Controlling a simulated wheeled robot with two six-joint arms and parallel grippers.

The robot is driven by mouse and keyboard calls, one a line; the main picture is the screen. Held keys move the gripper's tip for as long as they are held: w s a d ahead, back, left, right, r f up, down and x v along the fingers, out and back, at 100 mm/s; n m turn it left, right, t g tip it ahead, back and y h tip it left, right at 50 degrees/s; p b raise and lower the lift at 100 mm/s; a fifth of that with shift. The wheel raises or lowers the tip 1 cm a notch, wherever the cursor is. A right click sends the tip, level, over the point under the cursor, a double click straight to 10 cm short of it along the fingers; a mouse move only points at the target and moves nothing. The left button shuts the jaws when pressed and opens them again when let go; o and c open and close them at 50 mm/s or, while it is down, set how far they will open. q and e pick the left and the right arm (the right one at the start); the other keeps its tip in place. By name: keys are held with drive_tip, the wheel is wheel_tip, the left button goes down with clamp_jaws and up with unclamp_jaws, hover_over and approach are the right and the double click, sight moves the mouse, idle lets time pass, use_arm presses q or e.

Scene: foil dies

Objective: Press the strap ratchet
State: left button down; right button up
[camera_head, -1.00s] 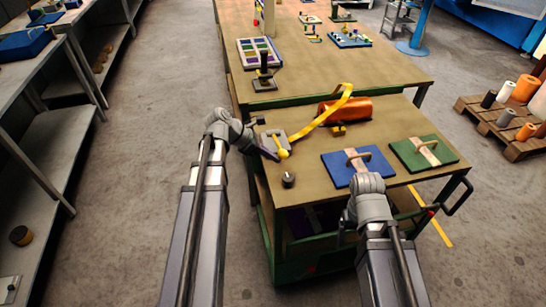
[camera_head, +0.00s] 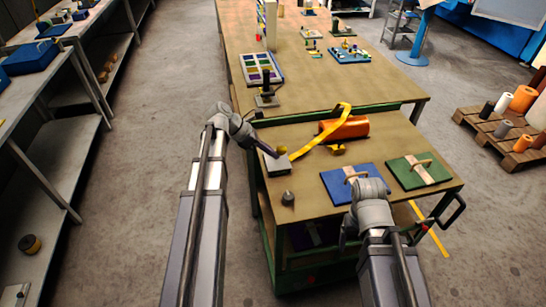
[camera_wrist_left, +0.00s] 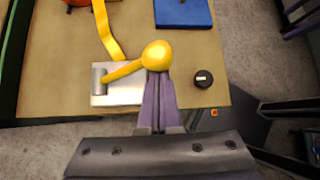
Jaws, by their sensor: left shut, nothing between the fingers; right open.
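The strap ratchet has a pale grey base plate (camera_head: 278,166) near the trolley's left edge and a yellow lever with a ball knob (camera_head: 282,149). A yellow strap (camera_head: 318,138) runs from it to an orange roll (camera_head: 350,127). In the left wrist view, the lever (camera_wrist_left: 124,71) slants from the plate (camera_wrist_left: 128,97) to the knob (camera_wrist_left: 157,55). My left gripper (camera_head: 275,154) is shut and empty, its tips at the knob. The tips (camera_wrist_left: 158,76) appear to meet the knob's near side; contact is unclear. My right gripper (camera_head: 346,228) is open by the trolley's front edge, partly hidden by its wrist.
A dark round knob (camera_head: 288,199) stands in front of the ratchet. Blue (camera_head: 340,186) and green (camera_head: 410,175) handled plates lie to the right. A small yellow piece (camera_head: 336,149) lies before the roll. A longer table (camera_head: 340,75) stands behind.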

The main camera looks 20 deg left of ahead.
use_arm(q)
drive_tip(key=shift+w+a+r+p, duration=0.5)
drive_tip(key=shift+w+r, duration=0.15)
drive_tip(key=shift+w, duration=0.1)
drive_tip(key=shift+w+a+r+p, duration=0.5)
drive_tip(key=shift+w+r, duration=0.1)
drive_tip(key=shift+w, duration=0.1)
use_arm(e)
drive_tip(key=shift+r, duration=1.25)
